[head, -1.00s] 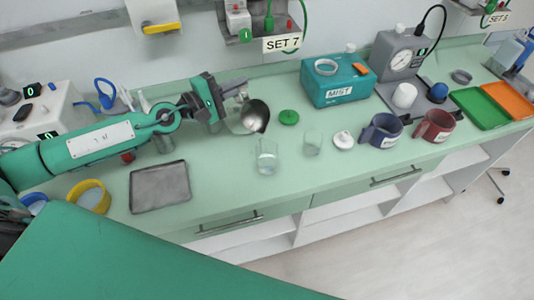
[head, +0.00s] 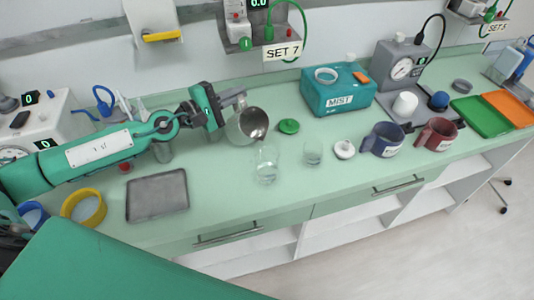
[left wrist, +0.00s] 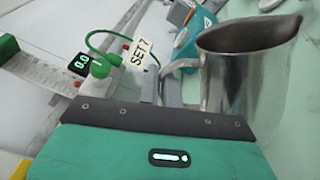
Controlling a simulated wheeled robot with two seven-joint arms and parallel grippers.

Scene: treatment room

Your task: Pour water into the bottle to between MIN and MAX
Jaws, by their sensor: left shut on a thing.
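My left gripper (head: 221,107) is shut on a steel jug (head: 240,131), which also fills the right of the left wrist view (left wrist: 240,80). The jug is tilted, with its dark mouth towards the right, behind and above a clear vessel (head: 266,163) on the counter. That vessel, which looks like the bottle, stands upright with some clear water low in it. Its MIN and MAX marks are too small to read. No stream of water is visible. A second, smaller clear vessel (head: 313,154) stands to its right. My right gripper is not in view.
A green lid (head: 289,126) and a white lid (head: 344,149) lie nearby. Blue (head: 382,139) and dark red (head: 436,135) mugs stand to the right, a teal MIST box (head: 338,94) behind. A metal tray (head: 157,197) lies at front left. The counter's front strip is clear.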

